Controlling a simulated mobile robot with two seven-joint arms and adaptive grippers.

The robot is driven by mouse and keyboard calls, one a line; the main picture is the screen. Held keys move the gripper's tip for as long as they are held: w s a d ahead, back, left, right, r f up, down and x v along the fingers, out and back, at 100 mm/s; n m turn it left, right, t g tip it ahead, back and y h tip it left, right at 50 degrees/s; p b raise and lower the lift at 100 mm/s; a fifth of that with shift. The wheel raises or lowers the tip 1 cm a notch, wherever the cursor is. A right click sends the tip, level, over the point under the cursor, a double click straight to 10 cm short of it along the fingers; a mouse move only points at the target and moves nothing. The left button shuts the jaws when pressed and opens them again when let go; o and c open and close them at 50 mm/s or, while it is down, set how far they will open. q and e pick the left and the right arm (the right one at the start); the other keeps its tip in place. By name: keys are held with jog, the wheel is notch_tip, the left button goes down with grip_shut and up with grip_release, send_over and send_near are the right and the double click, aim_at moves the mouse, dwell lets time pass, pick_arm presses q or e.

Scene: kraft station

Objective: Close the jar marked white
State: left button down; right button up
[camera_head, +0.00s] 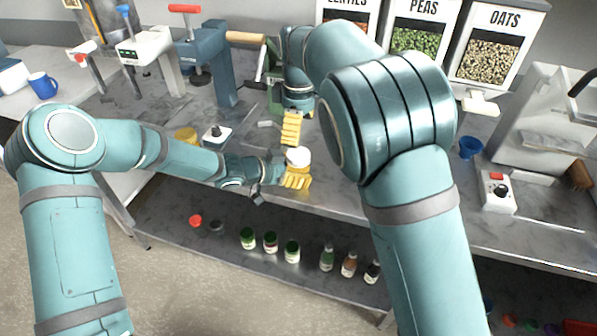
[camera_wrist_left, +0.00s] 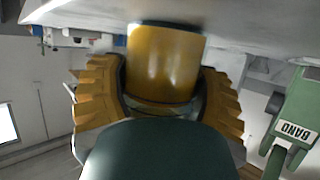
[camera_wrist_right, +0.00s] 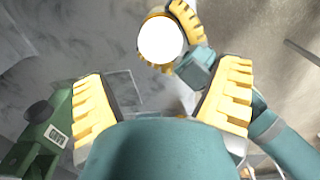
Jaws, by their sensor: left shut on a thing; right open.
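My left gripper (camera_head: 296,180) is shut on a jar. The jar's round white top (camera_head: 298,157) shows above the yellow fingers. In the left wrist view the jar's smooth amber side (camera_wrist_left: 166,62) fills the space between the fingers (camera_wrist_left: 163,95). From the right wrist view the white top (camera_wrist_right: 161,40) is a plain disc; I cannot tell whether it is a lid or what fills the jar. My right gripper (camera_head: 291,128) is open and empty, just behind and above the jar; its fingers (camera_wrist_right: 165,105) stand wide apart in its own view.
A green machine (camera_wrist_left: 297,120) stands close by. A yellow round item (camera_head: 186,134) and a small switch box (camera_head: 216,135) lie on the bench to the left. Several small jars and bottles (camera_head: 270,243) stand on the lower shelf. A blue funnel (camera_head: 470,148) is at right.

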aim_at(298, 154)
jog(key=shift+f, duration=3.85)
jog(key=c, duration=1.2)
jog(key=o, duration=1.2)
jog(key=shift+r, duration=0.1)
jog(key=shift+r, duration=2.15)
jog(key=shift+r, duration=0.1)
